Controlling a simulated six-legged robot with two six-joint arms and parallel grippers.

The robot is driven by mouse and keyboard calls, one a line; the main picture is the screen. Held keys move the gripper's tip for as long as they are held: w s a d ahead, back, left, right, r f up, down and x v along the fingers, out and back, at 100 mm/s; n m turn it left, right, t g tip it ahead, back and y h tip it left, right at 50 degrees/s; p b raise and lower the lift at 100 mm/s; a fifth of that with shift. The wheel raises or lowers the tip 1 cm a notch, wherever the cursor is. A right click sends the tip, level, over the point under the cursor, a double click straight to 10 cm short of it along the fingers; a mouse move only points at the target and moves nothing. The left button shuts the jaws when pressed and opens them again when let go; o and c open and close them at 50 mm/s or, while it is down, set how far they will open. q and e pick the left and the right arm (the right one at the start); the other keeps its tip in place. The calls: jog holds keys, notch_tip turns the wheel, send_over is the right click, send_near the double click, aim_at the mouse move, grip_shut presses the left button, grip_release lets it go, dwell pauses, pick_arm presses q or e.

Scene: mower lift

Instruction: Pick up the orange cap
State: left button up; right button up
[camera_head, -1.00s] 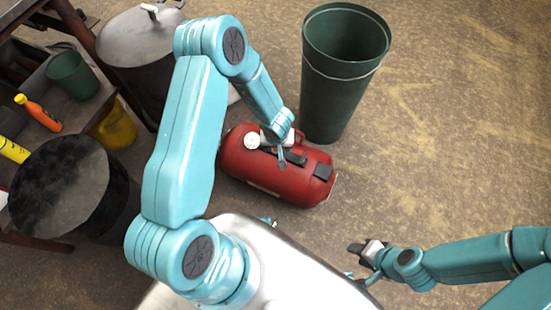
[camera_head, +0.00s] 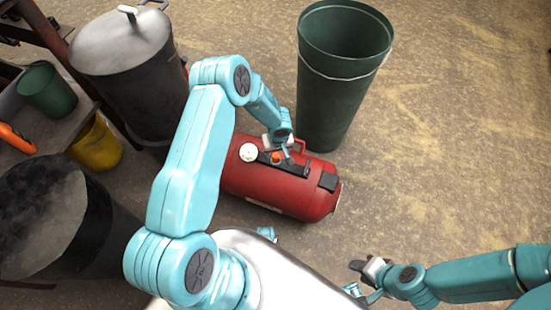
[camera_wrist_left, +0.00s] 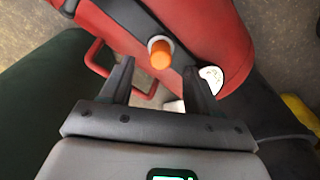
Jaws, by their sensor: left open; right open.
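The orange cap (camera_wrist_left: 161,56) sits on a pale stub on the dark strip of the red tank (camera_wrist_left: 215,25). In the head view the cap (camera_head: 276,157) is a small orange spot on top of the tank (camera_head: 290,198). My left gripper (camera_wrist_left: 160,77) is open, its two dark fingers pointing at the cap, which shows between and just beyond their tips. I cannot tell how far above the cap they are. In the head view my left gripper (camera_head: 284,158) is over the tank's top. My right gripper (camera_head: 363,274) is open and empty, low at the right, away from the tank.
A tall green bin (camera_head: 338,90) stands right behind the tank. A dark lidded drum (camera_head: 135,85) and a dark round-topped drum (camera_head: 50,215) stand at the left. A white gauge (camera_head: 248,152) is beside the cap. The floor at the right is clear.

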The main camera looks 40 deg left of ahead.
aim_at(276, 155)
pick_arm(q)
jog(key=shift+f, duration=0.5)
jog(key=f, duration=0.1)
jog(key=f+b, duration=0.1)
jog(key=f, duration=0.1)
jog(key=f+b, duration=0.1)
jog(key=shift+w+a+f, duration=0.25)
jog(key=shift+w+a, duration=0.05)
jog(key=shift+a, duration=0.1)
jog(key=shift+r, duration=0.15)
jog(key=c, duration=1.1)
